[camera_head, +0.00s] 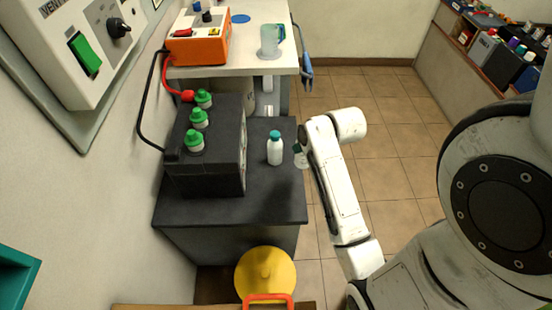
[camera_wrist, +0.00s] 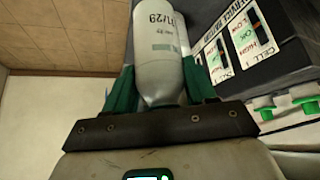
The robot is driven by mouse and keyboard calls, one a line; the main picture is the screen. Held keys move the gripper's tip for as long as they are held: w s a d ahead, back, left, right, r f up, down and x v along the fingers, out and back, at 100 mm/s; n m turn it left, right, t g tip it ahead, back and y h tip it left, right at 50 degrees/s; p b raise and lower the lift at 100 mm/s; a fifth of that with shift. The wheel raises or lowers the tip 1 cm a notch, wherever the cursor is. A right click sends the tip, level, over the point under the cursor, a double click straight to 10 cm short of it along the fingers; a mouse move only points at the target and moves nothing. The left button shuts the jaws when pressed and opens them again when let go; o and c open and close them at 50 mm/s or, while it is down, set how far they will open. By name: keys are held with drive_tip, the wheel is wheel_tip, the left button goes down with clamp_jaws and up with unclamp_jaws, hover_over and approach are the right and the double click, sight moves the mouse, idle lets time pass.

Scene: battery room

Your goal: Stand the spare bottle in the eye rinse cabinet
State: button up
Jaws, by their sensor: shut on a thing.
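My gripper (camera_wrist: 165,90) is shut on a pale grey-white bottle (camera_wrist: 160,45), with a green finger on each side. In the head view my gripper (camera_head: 300,153) is small and partly hidden, by the right edge of the dark bench. A white bottle with a teal cap (camera_head: 275,150) stands upright on the bench, just left of my gripper. A teal box-like edge (camera_head: 14,275) shows at the lower left wall; I cannot tell if it is the eye rinse cabinet.
A black battery (camera_head: 208,150) with several green caps stands on the dark bench (camera_head: 210,210). Behind are an orange device (camera_head: 198,47) and a clear jug (camera_head: 270,40) on a pale table. A yellow round object (camera_head: 265,272) is in front. Tiled floor lies right.

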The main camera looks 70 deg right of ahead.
drive_tip(key=w+f, duration=0.9)
drive_tip(key=f, duration=0.1)
drive_tip(key=shift+f, duration=0.4)
drive_tip(key=shift+w+d, duration=0.1)
drive_tip(key=shift+f+b, duration=0.2)
drive_tip(key=shift+b, duration=0.1)
drive_tip(key=o, duration=1.2)
drive_tip(key=shift+o, duration=0.2)
